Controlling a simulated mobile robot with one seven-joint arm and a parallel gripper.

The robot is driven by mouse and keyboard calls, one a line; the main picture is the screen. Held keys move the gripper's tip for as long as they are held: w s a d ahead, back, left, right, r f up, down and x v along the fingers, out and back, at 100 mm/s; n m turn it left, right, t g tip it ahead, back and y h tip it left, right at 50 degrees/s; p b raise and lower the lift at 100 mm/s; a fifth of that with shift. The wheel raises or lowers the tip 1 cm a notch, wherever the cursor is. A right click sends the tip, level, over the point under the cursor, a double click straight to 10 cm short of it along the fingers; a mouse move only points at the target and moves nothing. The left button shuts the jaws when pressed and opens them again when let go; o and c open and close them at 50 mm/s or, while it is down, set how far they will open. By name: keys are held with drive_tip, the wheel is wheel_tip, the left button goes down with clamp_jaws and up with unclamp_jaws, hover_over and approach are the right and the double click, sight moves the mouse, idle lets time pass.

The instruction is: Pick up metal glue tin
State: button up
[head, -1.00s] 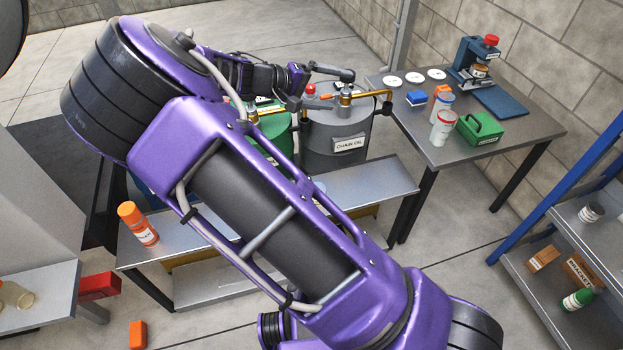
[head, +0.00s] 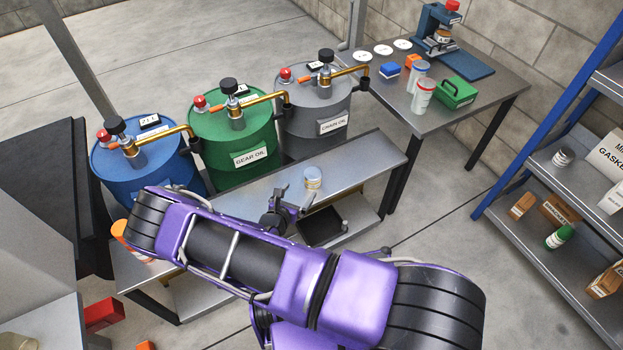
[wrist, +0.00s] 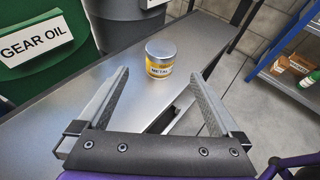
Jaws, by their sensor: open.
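The metal glue tin (wrist: 160,60) is a small can with a silver lid and a yellow label reading METAL. It stands upright on the grey metal bench (wrist: 110,125) below the drums. In the head view the tin (head: 312,178) is near the right part of the bench top. My gripper (wrist: 158,82) is open, with its two fingers spread wide. The tin shows between the fingertips but beyond them, with nothing between the fingers. In the head view my gripper (head: 289,199) is just left of and below the tin, partly hidden by my wrist.
Blue, green (head: 235,140) and grey (head: 318,115) drums with taps stand behind the bench. A table (head: 455,115) with containers stands at right, with a blue-framed shelf (head: 545,190) beyond.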

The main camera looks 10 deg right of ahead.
sight(310, 178)
drive_tip(key=b+x, duration=0.1)
drive_tip(key=x, duration=0.9)
drive_tip(key=shift+w+d+b, duration=0.15)
drive_tip(key=shift+w+b, duration=0.1)
drive_tip(key=shift+b, duration=0.1)
drive_tip(key=b+x, duration=0.1)
drive_tip(key=x, duration=0.4)
drive_tip(key=shift+s+d+r, duration=0.1)
drive_tip(key=shift+s+d, duration=0.05)
drive_tip(key=shift+d, duration=0.05)
drive_tip(key=shift+w, duration=0.2)
drive_tip(key=c, duration=1.4)
